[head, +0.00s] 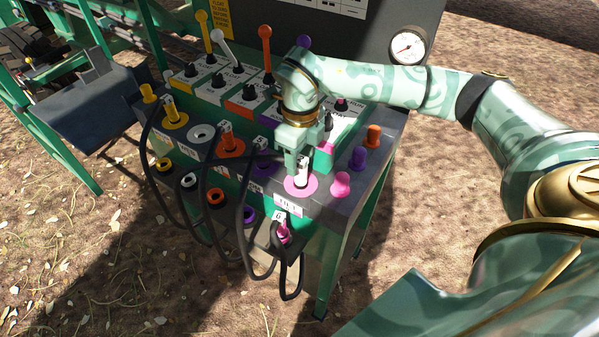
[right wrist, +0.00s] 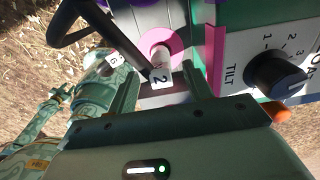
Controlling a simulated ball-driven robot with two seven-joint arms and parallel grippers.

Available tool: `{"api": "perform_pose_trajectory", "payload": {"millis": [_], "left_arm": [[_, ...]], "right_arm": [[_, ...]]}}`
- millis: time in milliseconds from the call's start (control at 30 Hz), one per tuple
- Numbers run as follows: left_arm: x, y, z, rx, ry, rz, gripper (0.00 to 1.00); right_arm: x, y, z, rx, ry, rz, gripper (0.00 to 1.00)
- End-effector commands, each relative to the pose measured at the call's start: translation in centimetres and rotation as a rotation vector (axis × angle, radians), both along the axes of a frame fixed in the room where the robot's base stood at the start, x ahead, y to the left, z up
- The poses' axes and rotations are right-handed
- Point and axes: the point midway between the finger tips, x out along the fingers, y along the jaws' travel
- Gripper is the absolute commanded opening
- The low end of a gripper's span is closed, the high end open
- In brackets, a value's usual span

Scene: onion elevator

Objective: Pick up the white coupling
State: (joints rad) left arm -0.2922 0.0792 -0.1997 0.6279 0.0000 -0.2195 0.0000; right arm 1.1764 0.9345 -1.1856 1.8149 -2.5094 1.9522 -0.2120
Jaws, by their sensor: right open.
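The white coupling (head: 301,172) stands in the pink-ringed socket at the front right of the control stand. In the right wrist view its pale body (right wrist: 158,58) rises from the pink ring, with a white tag marked 2 and a black hose. My right gripper (head: 299,161) is directly above it, pointing down. In the right wrist view the open fingers (right wrist: 165,88) lie on either side of the tagged end, with gaps visible. Contact cannot be made out.
An empty white-ringed socket (head: 200,133) lies left of the orange coupling (head: 231,146). A yellow coupling (head: 171,108) is further left. A magenta coupling (head: 284,233) sits below. Black hoses loop down the front. Pink, purple and orange caps (head: 341,184) stand at right.

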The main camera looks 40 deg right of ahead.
Motion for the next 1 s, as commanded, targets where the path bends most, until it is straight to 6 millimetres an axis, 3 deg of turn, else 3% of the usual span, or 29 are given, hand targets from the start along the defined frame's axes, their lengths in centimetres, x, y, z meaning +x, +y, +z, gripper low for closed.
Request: {"api": "perform_pose_trajectory", "payload": {"millis": [33,133,400,467,600,1000], "left_arm": [[-0.4,0.0,-0.6,0.001,0.008,0.0,0.36],[-0.9,0.0,-0.9,0.0,0.017,0.0,0.36],[-1.3,0.1,-0.9,0.002,0.024,-0.001,0.36],[-1.3,0.1,-0.9,0.002,0.024,-0.001,0.36],[-1.3,0.1,-0.9,0.002,0.025,-0.001,0.36],[-1.3,0.1,-0.6,0.002,0.022,-0.001,0.36]], "right_arm": [[-0.2,-0.1,-1.4,-0.001,0.005,0.0,0.51],[-0.1,-0.1,-2.5,0.001,0.004,0.0,0.51],[-0.1,-0.1,-2.7,0.0,0.0,0.001,0.51],[-0.1,-0.1,-2.7,0.0,0.0,0.0,0.4],[-0.1,-0.1,-2.7,0.0,0.0,0.0,0.01],[-0.1,-0.1,-1.9,0.0,-0.003,0.0,0.0]]}}
